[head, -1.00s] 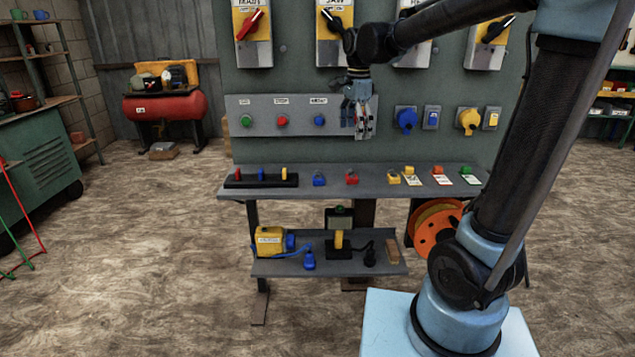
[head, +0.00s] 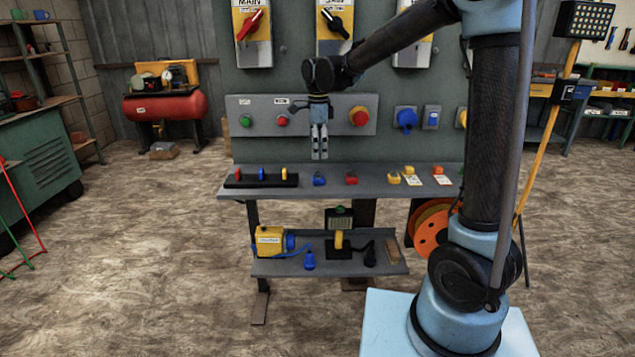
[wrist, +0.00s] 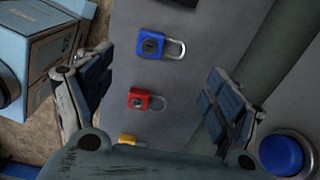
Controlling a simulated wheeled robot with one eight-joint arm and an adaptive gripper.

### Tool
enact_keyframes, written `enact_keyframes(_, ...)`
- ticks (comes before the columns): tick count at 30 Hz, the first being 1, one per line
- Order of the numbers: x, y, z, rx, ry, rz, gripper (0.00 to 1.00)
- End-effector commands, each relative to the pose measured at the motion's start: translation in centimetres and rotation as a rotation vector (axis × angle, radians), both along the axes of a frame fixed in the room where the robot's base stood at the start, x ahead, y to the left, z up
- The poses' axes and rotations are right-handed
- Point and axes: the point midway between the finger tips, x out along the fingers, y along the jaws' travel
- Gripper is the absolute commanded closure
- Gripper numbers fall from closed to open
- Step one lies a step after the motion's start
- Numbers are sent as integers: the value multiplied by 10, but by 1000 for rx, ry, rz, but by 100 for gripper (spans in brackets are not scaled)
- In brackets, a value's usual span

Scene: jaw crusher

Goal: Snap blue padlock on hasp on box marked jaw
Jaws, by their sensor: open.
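The blue padlock (head: 319,179) lies on the grey shelf below the panel. It also shows in the wrist view (wrist: 155,45), with its shackle pointing right. My gripper (head: 320,155) points down just above and behind the blue padlock in the head view. It is open and empty, its fingers (wrist: 160,100) spread on either side of the padlocks in the wrist view. The box marked jaw (head: 334,30) is the yellow and grey switch box with a black handle at the top of the panel. Its hasp cannot be made out.
A red padlock (head: 351,177) lies right of the blue one, with a yellow padlock (head: 393,179) farther right. A rack with coloured pieces (head: 261,180) stands to the left. Push buttons, including a red one (head: 360,116), sit on the panel behind my gripper.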

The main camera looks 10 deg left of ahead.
Motion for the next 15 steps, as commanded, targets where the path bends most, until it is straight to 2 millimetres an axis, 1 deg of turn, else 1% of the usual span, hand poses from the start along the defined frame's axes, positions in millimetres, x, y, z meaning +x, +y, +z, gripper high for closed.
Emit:
enact_keyframes(1,0,0,-9,0,0,0,17)
enact_keyframes(6,0,0,-32,0,0,0,17)
enact_keyframes(15,0,0,-51,0,0,0,17)
